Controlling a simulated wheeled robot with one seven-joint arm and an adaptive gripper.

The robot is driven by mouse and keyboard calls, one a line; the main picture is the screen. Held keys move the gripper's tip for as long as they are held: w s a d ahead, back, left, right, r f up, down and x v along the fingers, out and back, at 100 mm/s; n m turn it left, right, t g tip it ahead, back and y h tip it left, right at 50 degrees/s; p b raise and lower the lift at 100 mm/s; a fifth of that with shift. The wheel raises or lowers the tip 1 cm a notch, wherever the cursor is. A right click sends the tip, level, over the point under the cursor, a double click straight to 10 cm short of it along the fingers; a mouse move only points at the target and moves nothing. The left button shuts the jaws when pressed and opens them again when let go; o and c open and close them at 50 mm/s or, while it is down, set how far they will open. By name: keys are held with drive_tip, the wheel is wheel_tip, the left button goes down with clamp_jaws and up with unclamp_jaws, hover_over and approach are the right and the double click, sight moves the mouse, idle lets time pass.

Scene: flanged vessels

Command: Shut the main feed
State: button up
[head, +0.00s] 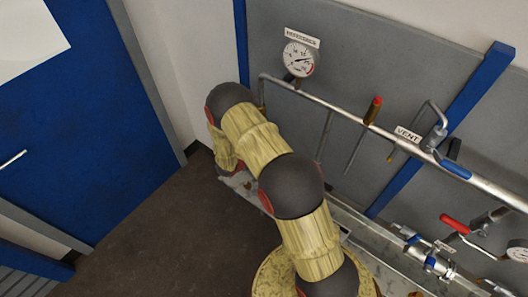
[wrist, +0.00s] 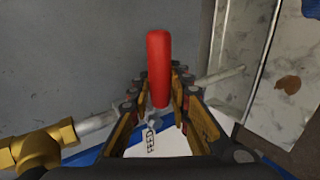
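In the wrist view a red lever handle (wrist: 158,68) stands upright in the picture, between the two fingers of my gripper (wrist: 157,92). The fingers are apart, one on each side of the handle. I cannot tell whether they touch it. A white tag (wrist: 151,138) that seems to read FEED shows just below the handle. The valve body under the handle is hidden by my gripper. In the head view my arm covers my gripper, and no feed tag can be read there.
In the head view, a pressure gauge (head: 299,58), a VENT label (head: 408,135), a blue lever (head: 452,168) and another red lever (head: 454,223) are along the pipework. A brass fitting (wrist: 38,148) is at left in the wrist view. The floor (head: 165,235) left of my arm is clear.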

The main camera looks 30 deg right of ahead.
drive_tip(key=o, duration=0.4)
drive_tip(key=v, duration=1.2)
idle(0.5)
